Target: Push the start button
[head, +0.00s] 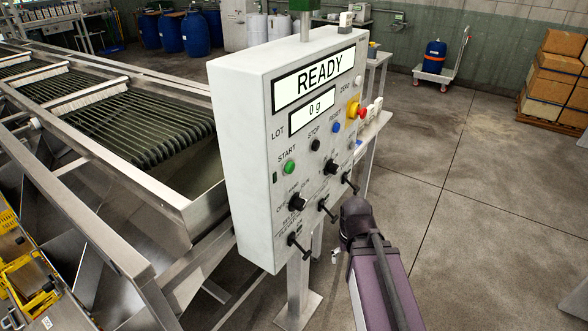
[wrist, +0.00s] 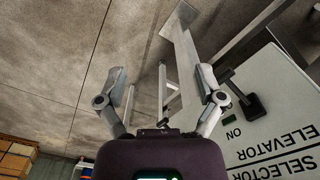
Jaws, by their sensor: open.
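The green START button (head: 289,168) is on the left side of the white control panel (head: 235,150) in the head view. The panel's display reads READY and 0 g. My gripper (wrist: 160,75) is open, with nothing between its fingers in the wrist view. The panel face (wrist: 285,105) shows there at the right, upside down, with the words ELEVATOR and SELECTOR. The START button is not in the wrist view. In the head view my arm is in front of and below the panel's right side, and my gripper is mostly hidden.
Black STOP (head: 315,145) and blue RESET (head: 337,127) buttons are near START. A red emergency knob (head: 357,110) is at the right edge. Black levers (head: 327,210) stick out along the panel's lower edge. A metal roller machine (head: 120,130) stands left.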

